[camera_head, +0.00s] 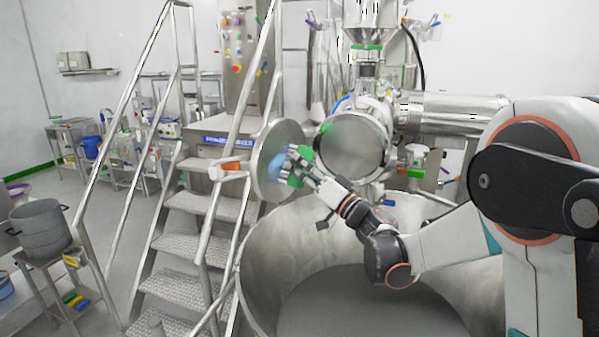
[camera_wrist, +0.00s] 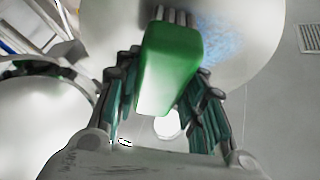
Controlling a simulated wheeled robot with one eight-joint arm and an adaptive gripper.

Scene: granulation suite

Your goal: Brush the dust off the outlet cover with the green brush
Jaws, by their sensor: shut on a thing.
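The outlet cover (camera_head: 284,136) is a round, pale metal disc standing open and roughly upright between the stairs and the outlet. It fills the upper part of the wrist view (camera_wrist: 262,50). A light-blue dust patch (camera_head: 277,166) lies on its face, and in the wrist view the dust (camera_wrist: 222,36) is just right of the bristles. My gripper (camera_head: 300,168) is shut on the green brush (camera_wrist: 170,62), fingers on both sides of its block. The grey bristles (camera_wrist: 174,15) point at the cover by the dust's left edge; I cannot tell whether they touch.
The round outlet (camera_head: 354,146) is right of the cover. A large open metal vessel (camera_head: 262,262) lies below my arm. Metal stairs with handrails (camera_head: 212,206) stand close on the left, with an orange-and-white clamp (camera_head: 231,166) near the cover. Floor at left is partly clear.

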